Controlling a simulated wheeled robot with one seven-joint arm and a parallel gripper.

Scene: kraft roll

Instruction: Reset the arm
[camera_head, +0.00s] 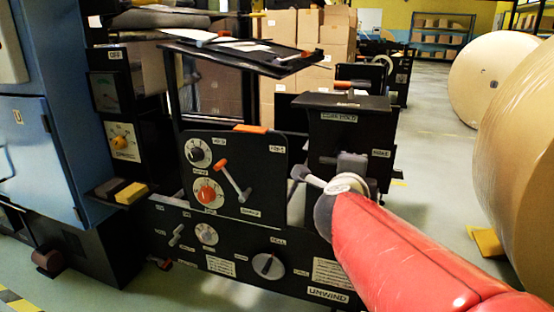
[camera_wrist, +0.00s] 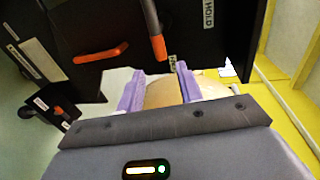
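My red arm (camera_head: 415,255) reaches from the lower right toward the black machine (camera_head: 235,185) marked UNWIND. My gripper (camera_wrist: 160,90) shows two purple fingers in the wrist view, standing apart with nothing between them. A tan rounded surface (camera_wrist: 213,86) lies beyond the fingers. In the head view the fingers cannot be made out at the arm's end. An orange-tipped lever (camera_head: 233,180) slants across the machine's front panel. In the wrist view, an orange-ended handle (camera_wrist: 158,47) hangs just above the fingers, apart from them, and an orange bar (camera_wrist: 100,53) sits on a dark panel.
Large tan kraft rolls (camera_head: 495,80) stand at the right. A blue cabinet (camera_head: 45,150) is at the left. A black tray (camera_head: 245,55) juts out above the panel. Stacked cartons (camera_head: 290,45) stand behind. Open floor (camera_head: 435,150) lies between the machine and the rolls.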

